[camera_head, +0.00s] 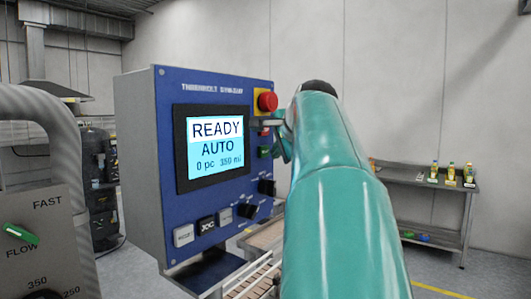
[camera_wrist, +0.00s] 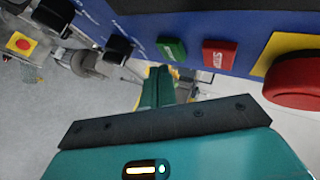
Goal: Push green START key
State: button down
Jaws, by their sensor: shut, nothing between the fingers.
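The green START key (camera_wrist: 171,48) is on the blue control panel (camera_wrist: 150,20), beside the red STOP key (camera_wrist: 219,53). In the head view the green key (camera_head: 264,152) shows at the panel's right side, below the red key (camera_head: 264,131). My gripper (camera_wrist: 160,71) is shut and empty, its fingertips pointing toward the panel just below the green key in the wrist view. I cannot tell whether they touch it. In the head view my arm hides most of the gripper. The screen (camera_head: 210,146) reads READY, AUTO, 0 pc.
A red mushroom button (camera_head: 267,101) on a yellow plate sits above the keys. Black knobs (camera_head: 267,187) and several square keys are lower on the panel. A grey side table (camera_head: 424,180) with small bottles stands at the right.

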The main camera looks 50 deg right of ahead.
jog(key=shift+w, duration=0.1)
jog(key=shift+w, duration=0.3)
